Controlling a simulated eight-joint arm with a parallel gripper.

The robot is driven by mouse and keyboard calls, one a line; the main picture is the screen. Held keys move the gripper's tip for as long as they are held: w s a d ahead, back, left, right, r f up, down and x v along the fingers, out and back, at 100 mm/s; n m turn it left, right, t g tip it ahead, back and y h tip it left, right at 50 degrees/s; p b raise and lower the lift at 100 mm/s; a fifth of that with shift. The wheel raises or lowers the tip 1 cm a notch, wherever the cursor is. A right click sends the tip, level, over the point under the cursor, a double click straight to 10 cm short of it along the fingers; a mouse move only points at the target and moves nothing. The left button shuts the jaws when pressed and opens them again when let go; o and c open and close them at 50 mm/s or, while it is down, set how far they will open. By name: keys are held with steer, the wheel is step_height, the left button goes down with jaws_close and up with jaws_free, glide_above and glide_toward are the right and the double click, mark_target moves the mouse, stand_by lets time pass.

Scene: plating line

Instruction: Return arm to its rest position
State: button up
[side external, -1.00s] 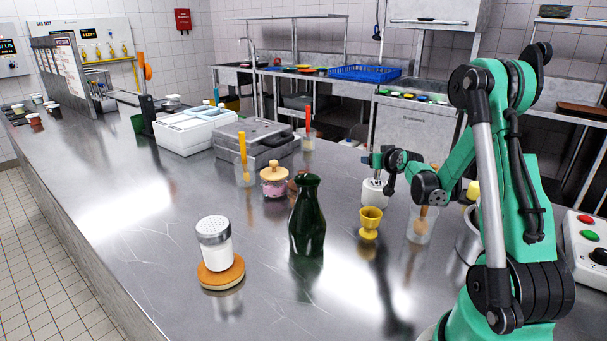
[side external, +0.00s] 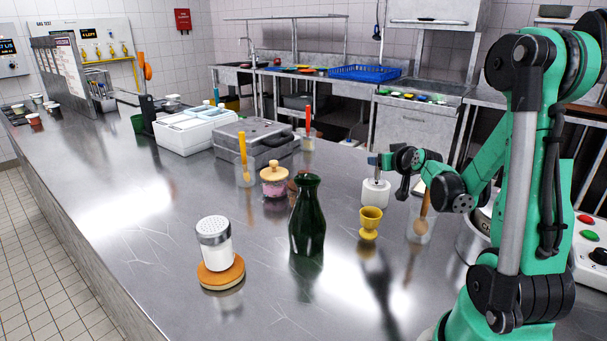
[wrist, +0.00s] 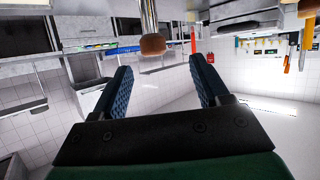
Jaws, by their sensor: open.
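My gripper (side external: 380,160) is in the air above the right part of the steel counter (side external: 150,240), in the side view. It points left, just above a white container (side external: 375,192). In the wrist view my gripper (wrist: 160,66) shows two blue padded fingers spread apart with nothing held between them. A metal rod with a brown rounded end (wrist: 152,44) shows beyond the fingertips, apart from them; what it is cannot be told.
Near my arm stand a yellow egg cup (side external: 370,222) and a clear cup with a wooden utensil (side external: 420,228). A dark green bottle (side external: 307,220), a lidded jar (side external: 274,182) and a shaker (side external: 214,240) on a wooden disc stand further left. The front left counter is clear.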

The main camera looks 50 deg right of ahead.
steer(key=w+a+r+n+y, duration=0.1)
steer(key=w+a+r+n, duration=0.1)
steer(key=a+n, duration=0.2)
steer(key=w+a+r+n+y, duration=0.2)
steer(key=a+n, duration=0.3)
steer(key=a, duration=0.3)
steer(key=w+a+r+n+y, duration=0.1)
steer(key=w+a+r+n, duration=0.2)
steer(key=a+n, duration=0.2)
steer(key=shift+w+a, duration=0.1)
steer(key=shift+a, duration=0.35)
steer(key=s+a+f+m+g+y, duration=0.1)
steer(key=s+a+f+m+y, duration=0.1)
steer(key=a, duration=0.3)
steer(key=s+a+f+m+g+y, duration=0.1)
steer(key=s+a+f+m+y, duration=0.1)
steer(key=s+a, duration=0.3)
steer(key=shift+a+f+m+y, duration=0.4)
steer(key=shift+a+m, duration=0.1)
steer(key=shift+a, duration=0.25)
